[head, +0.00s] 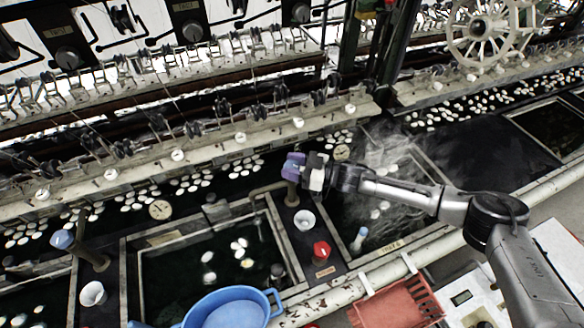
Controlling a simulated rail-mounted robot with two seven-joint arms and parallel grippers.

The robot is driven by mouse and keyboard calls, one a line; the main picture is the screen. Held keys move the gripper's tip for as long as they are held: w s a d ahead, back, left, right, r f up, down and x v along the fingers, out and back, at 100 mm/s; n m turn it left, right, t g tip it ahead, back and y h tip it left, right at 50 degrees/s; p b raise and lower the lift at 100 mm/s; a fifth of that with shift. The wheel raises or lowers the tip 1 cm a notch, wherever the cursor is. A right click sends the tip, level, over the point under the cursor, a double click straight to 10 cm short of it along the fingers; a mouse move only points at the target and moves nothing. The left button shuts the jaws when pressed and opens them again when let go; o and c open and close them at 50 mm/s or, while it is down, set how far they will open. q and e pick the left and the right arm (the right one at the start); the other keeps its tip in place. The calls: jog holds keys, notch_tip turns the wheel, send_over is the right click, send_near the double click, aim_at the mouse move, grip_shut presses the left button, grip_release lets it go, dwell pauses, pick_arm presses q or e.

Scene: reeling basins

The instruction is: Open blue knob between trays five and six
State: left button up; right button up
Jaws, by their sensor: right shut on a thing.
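The blue knob (292,165), violet-blue in this light, tops a brownish post between two basins. My right gripper (304,168) reaches in from the right and is shut on the knob; its fingers hide part of it. The tray on the right (440,190) has a label at its front edge that seems to end in 6, and pale steam or spray hangs over it. The tray on the left (135,275) holds dark water and several white cocoons. My left gripper is not in view.
Below the knob stand a white cup (304,220) and a red knob (321,250). A blue basin (272,304) and a red crate (398,306) are in front. Another blue knob (62,239) is at the left. The reeling rail (215,150) runs behind.

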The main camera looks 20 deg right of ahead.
jog(key=shift+r+n+g+y, duration=0.1)
jog(key=shift+n+g+y, duration=0.2)
jog(key=shift+g, duration=0.1)
jog(key=o, duration=0.9)
jog(key=v, duration=1.3)
jog(key=shift+s+d, duration=0.3)
